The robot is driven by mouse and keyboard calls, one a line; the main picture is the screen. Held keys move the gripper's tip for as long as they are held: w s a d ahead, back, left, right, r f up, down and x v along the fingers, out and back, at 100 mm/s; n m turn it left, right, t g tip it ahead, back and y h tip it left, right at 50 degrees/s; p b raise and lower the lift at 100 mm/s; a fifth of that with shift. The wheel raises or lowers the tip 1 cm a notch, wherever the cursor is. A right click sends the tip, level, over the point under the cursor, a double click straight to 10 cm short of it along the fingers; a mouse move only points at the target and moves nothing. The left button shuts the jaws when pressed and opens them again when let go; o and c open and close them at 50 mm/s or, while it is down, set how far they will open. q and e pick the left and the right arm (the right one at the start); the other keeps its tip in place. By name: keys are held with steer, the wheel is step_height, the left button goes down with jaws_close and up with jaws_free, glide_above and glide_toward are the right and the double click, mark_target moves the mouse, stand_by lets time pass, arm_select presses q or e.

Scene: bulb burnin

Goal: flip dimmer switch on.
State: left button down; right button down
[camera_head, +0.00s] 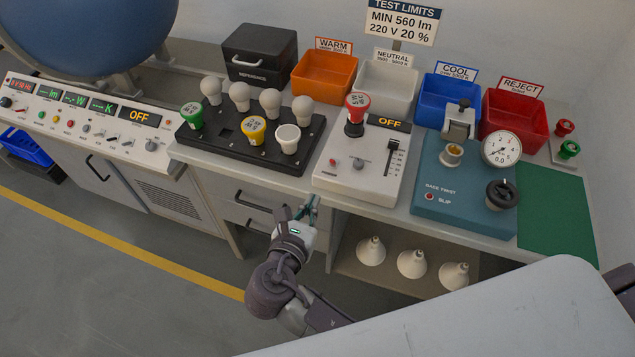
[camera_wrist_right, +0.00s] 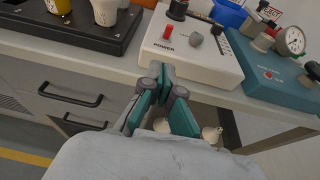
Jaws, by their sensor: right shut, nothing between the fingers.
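The white dimmer box (camera_head: 362,185) stands on the bench with a red bulb in the socket on top and a display (camera_head: 388,122) reading OFF. Its red power switch (camera_head: 333,162) is at the front left, beside a grey knob (camera_head: 358,163) and a slider (camera_head: 394,158). The box also shows in the right wrist view (camera_wrist_right: 205,65), with the red switch (camera_wrist_right: 168,32) above my fingers. My right gripper (camera_head: 312,204) is shut and empty, in front of the bench edge and below the box, apart from the switch. It also shows in the wrist view (camera_wrist_right: 163,78). My left gripper is not in view.
A black bulb rack (camera_head: 255,145) stands left of the box, and a teal tester (camera_head: 455,205) with a gauge stands to its right. Colored bins line the back. Reflector bulbs (camera_head: 411,264) sit on the shelf below. The bench edge (camera_head: 345,200) lies between gripper and box.

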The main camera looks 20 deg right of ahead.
mark_target(333, 164)
steer(key=x, duration=0.3)
steer(key=r+x, duration=0.1)
steer(key=x, duration=0.5)
steer(key=shift+w+d+r, duration=0.2)
steer(key=shift+d+r, duration=0.15)
steer(key=shift+d, duration=0.15)
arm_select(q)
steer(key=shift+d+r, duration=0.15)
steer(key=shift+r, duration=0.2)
